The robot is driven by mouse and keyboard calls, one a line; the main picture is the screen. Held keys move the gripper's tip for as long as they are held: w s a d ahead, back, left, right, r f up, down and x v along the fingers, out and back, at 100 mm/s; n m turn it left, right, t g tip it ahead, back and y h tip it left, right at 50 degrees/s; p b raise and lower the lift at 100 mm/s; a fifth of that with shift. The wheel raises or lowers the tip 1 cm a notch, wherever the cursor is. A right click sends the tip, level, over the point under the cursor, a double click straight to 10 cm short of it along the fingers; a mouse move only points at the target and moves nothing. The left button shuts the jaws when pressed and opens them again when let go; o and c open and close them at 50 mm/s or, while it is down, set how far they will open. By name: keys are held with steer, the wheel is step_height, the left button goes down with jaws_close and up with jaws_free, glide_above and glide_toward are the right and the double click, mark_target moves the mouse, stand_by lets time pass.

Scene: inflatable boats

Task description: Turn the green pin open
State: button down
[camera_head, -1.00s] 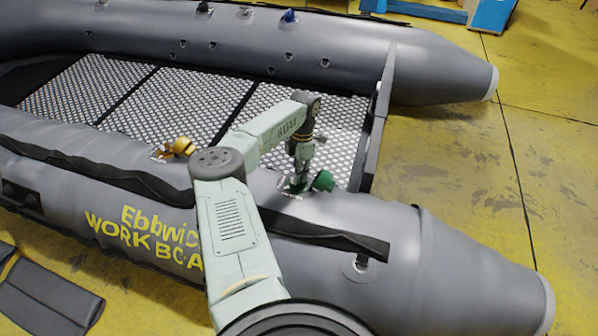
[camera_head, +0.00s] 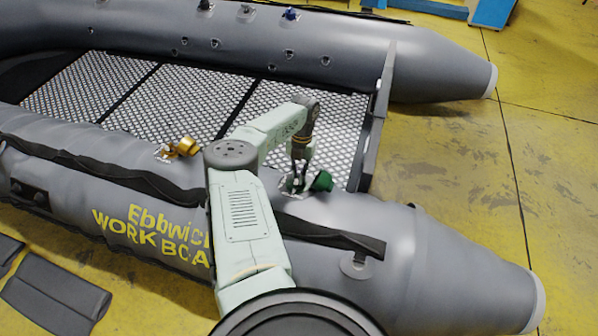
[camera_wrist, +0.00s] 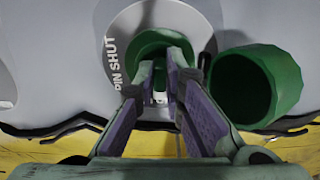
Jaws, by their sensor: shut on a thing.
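The green valve (camera_wrist: 150,40) sits in a round pale plate (camera_wrist: 125,18) on the grey boat tube, with the words "PIN SHUT" on the plate's left. Its green cap (camera_wrist: 254,86) hangs open to the right; the cap also shows in the head view (camera_head: 322,181). My gripper (camera_wrist: 162,82) reaches into the valve's mouth, its purple-padded fingers closed on the green pin. The fingertips mostly hide the pin, so I cannot tell how far it is turned. In the head view my gripper (camera_head: 297,178) stands over the valve, leaning slightly.
A yellow valve (camera_head: 182,148) sits farther left on the same tube. A black strap (camera_head: 330,236) runs along the tube's near side. A blue valve (camera_head: 291,14) is on the far tube. The yellow floor (camera_head: 460,170) at right is clear.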

stand_by(0.4)
steer(key=c, duration=1.7)
jaws_free()
steer(key=shift+r, duration=0.1)
steer(key=r, duration=0.4)
steer(key=w+r, duration=0.1)
steer(key=r, duration=0.2)
steer(key=w+r, duration=0.1)
steer(key=r, duration=0.3)
steer(key=shift+w+d+r, duration=0.15)
steer(key=shift+d+r, duration=0.2)
